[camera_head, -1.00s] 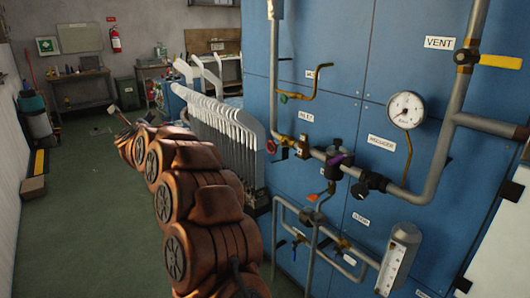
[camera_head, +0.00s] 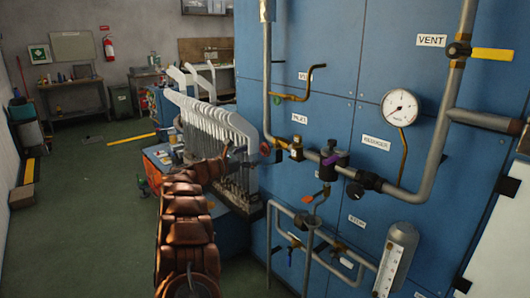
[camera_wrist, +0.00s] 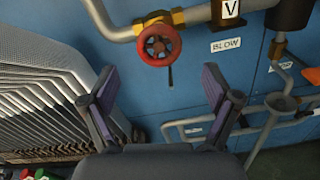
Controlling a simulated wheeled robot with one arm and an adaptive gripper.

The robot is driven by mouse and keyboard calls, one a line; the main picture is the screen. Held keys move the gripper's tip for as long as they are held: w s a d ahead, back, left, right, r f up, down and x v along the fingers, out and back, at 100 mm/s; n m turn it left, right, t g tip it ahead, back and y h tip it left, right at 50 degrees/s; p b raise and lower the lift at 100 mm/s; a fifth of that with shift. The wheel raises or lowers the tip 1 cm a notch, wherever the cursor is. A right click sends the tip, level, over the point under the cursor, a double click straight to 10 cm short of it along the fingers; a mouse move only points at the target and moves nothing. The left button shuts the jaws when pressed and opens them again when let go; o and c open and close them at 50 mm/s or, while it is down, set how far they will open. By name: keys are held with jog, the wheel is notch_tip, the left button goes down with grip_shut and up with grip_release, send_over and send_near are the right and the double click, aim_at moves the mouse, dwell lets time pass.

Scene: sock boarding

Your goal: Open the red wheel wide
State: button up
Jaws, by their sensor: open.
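The red wheel (camera_wrist: 158,44) is a small round handwheel on a brass valve (camera_wrist: 160,20) in the pipe, shown in the upper middle of the wrist view. In the head view the red wheel (camera_head: 265,148) sits at the left end of the horizontal pipe, beside the white sock forms. My gripper (camera_wrist: 158,85) is open and empty, its two purple-padded fingers spread below and to either side of the wheel, apart from it. In the head view my gripper (camera_head: 236,152) is small and dark, left of the wheel.
A row of white sock forms (camera_head: 205,122) stands close on the left of the wheel. A "BLOW" label (camera_wrist: 226,44) and grey pipes lie right.

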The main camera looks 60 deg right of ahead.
aim_at(264, 151)
jog(key=shift+p+x, duration=1)
jog(key=shift+x, duration=2.65)
jog(key=c, duration=1.2)
